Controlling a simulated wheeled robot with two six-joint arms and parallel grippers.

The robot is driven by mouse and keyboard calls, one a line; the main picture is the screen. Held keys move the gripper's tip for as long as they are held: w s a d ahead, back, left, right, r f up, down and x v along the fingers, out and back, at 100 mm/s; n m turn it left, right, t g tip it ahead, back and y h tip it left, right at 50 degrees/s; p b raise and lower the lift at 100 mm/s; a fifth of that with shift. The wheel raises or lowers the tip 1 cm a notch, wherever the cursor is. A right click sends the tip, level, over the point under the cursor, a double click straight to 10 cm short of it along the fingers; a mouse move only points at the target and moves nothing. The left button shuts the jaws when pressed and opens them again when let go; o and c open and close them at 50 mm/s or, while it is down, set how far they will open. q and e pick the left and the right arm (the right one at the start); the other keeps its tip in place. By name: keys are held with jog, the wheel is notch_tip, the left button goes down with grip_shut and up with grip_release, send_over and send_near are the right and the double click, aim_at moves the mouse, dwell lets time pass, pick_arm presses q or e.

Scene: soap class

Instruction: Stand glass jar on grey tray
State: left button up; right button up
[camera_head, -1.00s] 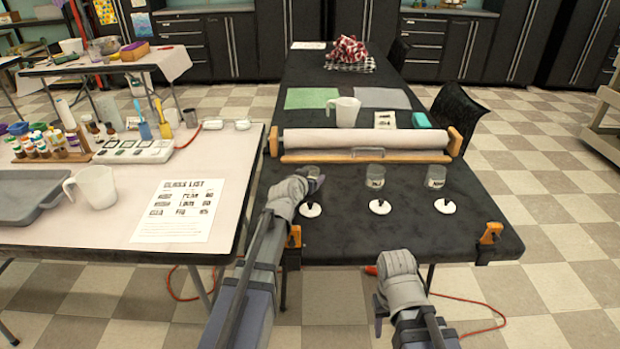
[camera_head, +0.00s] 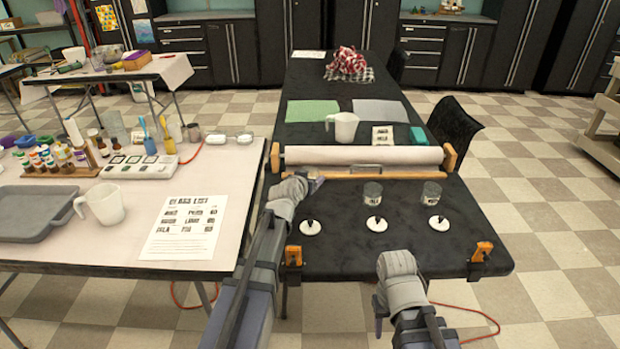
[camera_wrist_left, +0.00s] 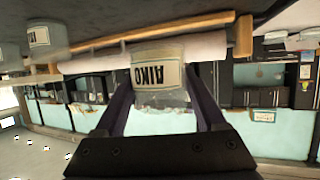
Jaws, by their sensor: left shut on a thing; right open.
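My left gripper (camera_head: 316,184) is shut on a glass jar, near the front of the wooden roll holder on the black table. The grey tray (camera_head: 30,214) lies flat on the light table at the far left, well away from the gripper. My right gripper (camera_head: 378,312) is open and empty in front of the black table.
Two other jars (camera_head: 372,193) (camera_head: 432,192) stand on the black table, with white lids (camera_head: 374,224) in front. A plastic jug (camera_head: 102,204), a class list sheet (camera_head: 184,220) and a bottle rack (camera_head: 58,165) are on the light table. A gap separates the tables.

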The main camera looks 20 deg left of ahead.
pick_arm(q)
jog(key=shift+r+p, duration=1.05)
jog(key=shift+r, duration=0.35)
